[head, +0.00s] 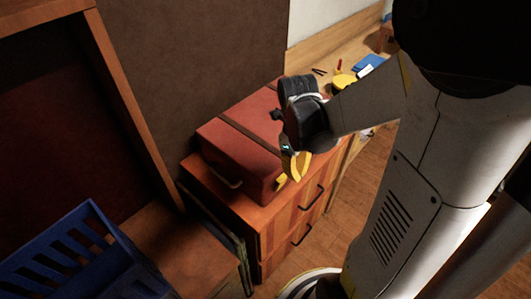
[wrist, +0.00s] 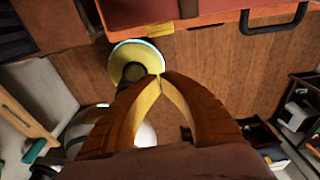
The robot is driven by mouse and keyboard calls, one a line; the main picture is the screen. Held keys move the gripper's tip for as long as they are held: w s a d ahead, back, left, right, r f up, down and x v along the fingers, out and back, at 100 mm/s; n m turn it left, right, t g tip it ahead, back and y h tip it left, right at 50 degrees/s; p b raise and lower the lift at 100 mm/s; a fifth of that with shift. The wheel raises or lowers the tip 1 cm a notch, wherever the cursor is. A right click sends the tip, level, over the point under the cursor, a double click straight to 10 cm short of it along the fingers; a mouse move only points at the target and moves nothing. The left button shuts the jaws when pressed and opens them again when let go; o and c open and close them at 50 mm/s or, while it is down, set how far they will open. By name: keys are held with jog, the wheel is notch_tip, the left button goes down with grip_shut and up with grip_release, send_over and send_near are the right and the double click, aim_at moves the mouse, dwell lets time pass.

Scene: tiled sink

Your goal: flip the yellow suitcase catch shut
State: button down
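The red suitcase (head: 235,150) with dark straps lies on a wooden drawer cabinet. Its yellow catch (head: 281,183) is at the lower front edge, close to my gripper (head: 294,167). In the wrist view the catch (wrist: 160,33) is a small yellow block at the edge of the suitcase (wrist: 150,10), just beyond my fingertips and apart from them. My gripper (wrist: 161,77) has its yellow fingers brought together at the tips, with nothing between them. I cannot tell the catch's exact tilt.
The drawer cabinet (head: 285,223) has dark handles on its front. A dark handle (wrist: 275,22) shows right of the catch in the wrist view. A blue crate (head: 75,250) stands at lower left. A cluttered wooden counter (head: 335,62) is behind. Floor (head: 330,240) is open at the right.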

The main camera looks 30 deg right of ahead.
aim_at(282, 183)
jog(key=shift+d, duration=0.1)
jog(key=shift+f, duration=0.15)
notch_tip(282, 183, down, 9)
jog(key=w+a+b, duration=0.1)
jog(key=w+b, duration=0.1)
jog(key=b, duration=0.2)
jog(key=shift+w+b, duration=0.35)
jog(key=shift+b, duration=0.05)
jog(key=shift+w+a+r, duration=0.2)
jog(key=shift+w+r, duration=0.15)
jog(key=shift+w, duration=0.05)
jog(key=shift+r, duration=0.15)
